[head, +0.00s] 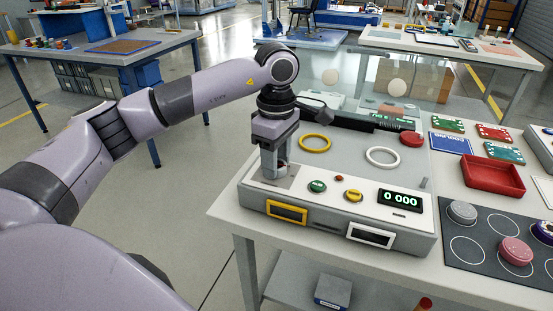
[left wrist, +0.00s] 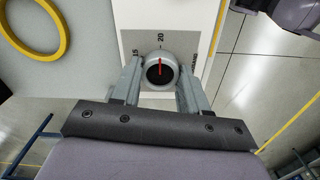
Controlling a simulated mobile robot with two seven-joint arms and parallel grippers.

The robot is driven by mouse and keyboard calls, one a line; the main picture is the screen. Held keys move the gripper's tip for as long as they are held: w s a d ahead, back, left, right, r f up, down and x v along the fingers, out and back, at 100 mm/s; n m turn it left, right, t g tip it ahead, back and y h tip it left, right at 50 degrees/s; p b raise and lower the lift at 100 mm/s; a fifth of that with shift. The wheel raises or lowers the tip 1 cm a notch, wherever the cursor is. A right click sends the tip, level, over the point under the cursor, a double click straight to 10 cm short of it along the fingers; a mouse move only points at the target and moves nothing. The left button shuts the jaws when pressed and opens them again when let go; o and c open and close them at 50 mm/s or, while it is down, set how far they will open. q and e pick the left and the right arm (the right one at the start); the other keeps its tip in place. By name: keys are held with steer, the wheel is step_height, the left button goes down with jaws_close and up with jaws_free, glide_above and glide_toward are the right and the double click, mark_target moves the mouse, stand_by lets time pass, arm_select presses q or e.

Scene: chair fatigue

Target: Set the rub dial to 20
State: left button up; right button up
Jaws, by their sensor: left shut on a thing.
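The rub dial (left wrist: 160,70) is a round grey knob with a dark face and a red pointer line. In the left wrist view its pointer aims up at the mark labelled 20, with the label 15 to the left. My left gripper (left wrist: 157,86) has one finger on each side of the knob and is shut on it. In the head view my left gripper (head: 275,172) points down onto the left end of the machine's front panel (head: 330,207), and its fingers hide the dial.
The panel also carries a green button (head: 317,187), a yellow knob (head: 353,196) and a display (head: 400,200) reading 0 000. Behind it lie a yellow ring (head: 315,143) and a white ring (head: 382,157). A red tray (head: 490,177) stands to the right.

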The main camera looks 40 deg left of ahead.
arm_select(q)
steer(key=shift+w+r+m, duration=0.1)
steer(key=shift+r+m, duration=0.05)
steer(key=shift+m, duration=0.15)
steer(key=o, duration=1.1)
steer(key=shift+c, duration=0.2)
steer(key=shift+r, duration=3.55)
